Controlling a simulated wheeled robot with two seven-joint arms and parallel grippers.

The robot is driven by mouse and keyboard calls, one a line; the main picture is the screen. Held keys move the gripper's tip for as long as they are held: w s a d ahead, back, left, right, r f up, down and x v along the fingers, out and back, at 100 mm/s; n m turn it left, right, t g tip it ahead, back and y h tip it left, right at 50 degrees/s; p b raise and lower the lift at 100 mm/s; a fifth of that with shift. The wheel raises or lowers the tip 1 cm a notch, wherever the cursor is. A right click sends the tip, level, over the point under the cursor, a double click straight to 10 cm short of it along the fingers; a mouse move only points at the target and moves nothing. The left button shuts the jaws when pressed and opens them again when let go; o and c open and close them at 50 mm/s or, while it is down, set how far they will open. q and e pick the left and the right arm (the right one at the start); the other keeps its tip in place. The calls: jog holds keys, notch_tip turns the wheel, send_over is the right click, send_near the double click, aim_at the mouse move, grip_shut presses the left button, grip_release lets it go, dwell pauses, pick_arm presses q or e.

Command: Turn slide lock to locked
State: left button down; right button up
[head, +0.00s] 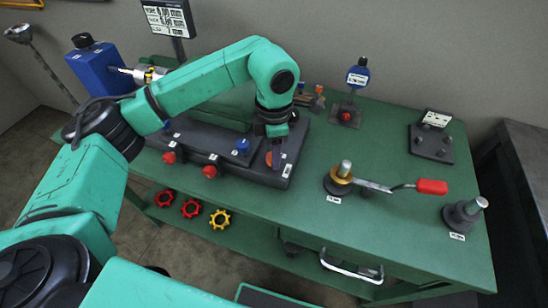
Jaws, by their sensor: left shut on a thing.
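My left gripper (276,160) points down at the right end of a long dark block (230,168) on the green bench. It is shut on a small orange part (268,158), which I take to be the slide lock; the fingers hide much of it. A white label (287,170) sits just to its right; its text is too small to read, so I cannot tell the lock's position. My right gripper is not in view.
The dark block also carries a blue knob (242,146) and red knobs (210,171). To the right stand a red-handled lever (431,187), a metal post (465,212) and a dark plate (432,140). A blue canister (100,69) stands at the back left.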

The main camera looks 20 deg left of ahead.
pick_arm(q)
jog(key=shift+r+m+b, duration=0.1)
jog(key=shift+m+b, duration=0.75)
jog(key=shift+m, duration=0.75)
jog(key=shift+w, duration=0.1)
jog(key=shift+c, duration=2.2)
grip_release()
notch_tip(320, 180, up, 8)
jog(key=shift+f+b, duration=0.1)
jog(key=shift+b, duration=0.25)
notch_tip(320, 180, up, 7)
jog(key=p, duration=0.1)
jog(key=shift+p, duration=0.3)
jog(key=shift+f, duration=0.1)
